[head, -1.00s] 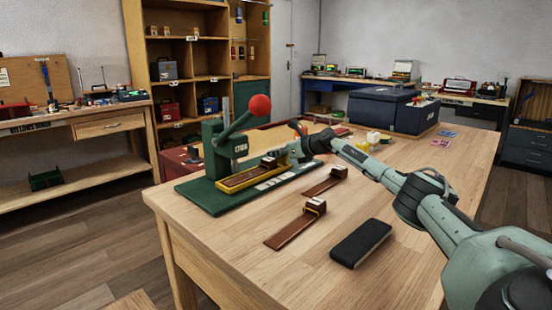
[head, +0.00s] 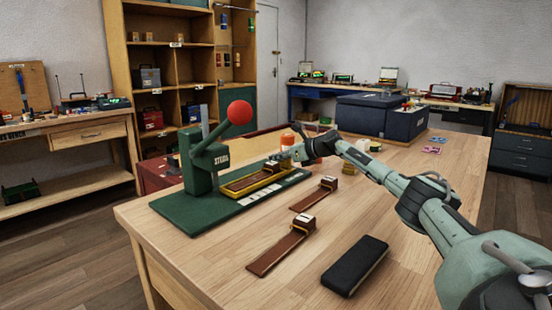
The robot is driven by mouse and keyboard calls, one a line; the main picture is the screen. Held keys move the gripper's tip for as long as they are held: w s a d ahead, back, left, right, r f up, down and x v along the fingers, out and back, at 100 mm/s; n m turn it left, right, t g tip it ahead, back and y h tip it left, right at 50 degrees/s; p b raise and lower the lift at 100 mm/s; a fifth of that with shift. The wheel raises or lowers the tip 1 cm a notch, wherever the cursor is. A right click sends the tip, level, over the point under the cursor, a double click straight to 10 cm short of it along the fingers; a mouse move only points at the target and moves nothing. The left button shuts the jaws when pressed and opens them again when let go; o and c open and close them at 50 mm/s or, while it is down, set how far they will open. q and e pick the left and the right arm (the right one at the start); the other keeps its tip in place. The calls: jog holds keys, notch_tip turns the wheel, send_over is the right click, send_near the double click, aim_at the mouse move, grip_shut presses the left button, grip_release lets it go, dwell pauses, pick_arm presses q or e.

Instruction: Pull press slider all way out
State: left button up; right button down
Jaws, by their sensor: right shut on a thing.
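The green press (head: 200,165) stands on a green base plate (head: 200,215) on the wooden table. Its lever ends in a red ball (head: 240,112) and is raised. The yellow press slider (head: 236,193) is a shallow tray with a brown piece (head: 246,182) in it. It lies on the base plate to the right of the press body, its near-left end close to the press. My right gripper (head: 281,160) is at the slider's far-right end, shut on it; the fingertips are small and the contact is partly hidden. My left gripper is out of view.
An orange-and-white object (head: 288,141) stands behind my right gripper. A dark blue box (head: 375,115) is at the back.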

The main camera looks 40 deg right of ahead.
jog(key=c, duration=1.8)
grip_release()
jog(key=shift+d, duration=0.35)
jog(key=shift+o, duration=0.2)
jog(key=v, duration=1.1)
jog(key=shift+f, duration=0.1)
jog(key=shift+s+r, duration=0.3)
jog(key=shift+s, duration=0.25)
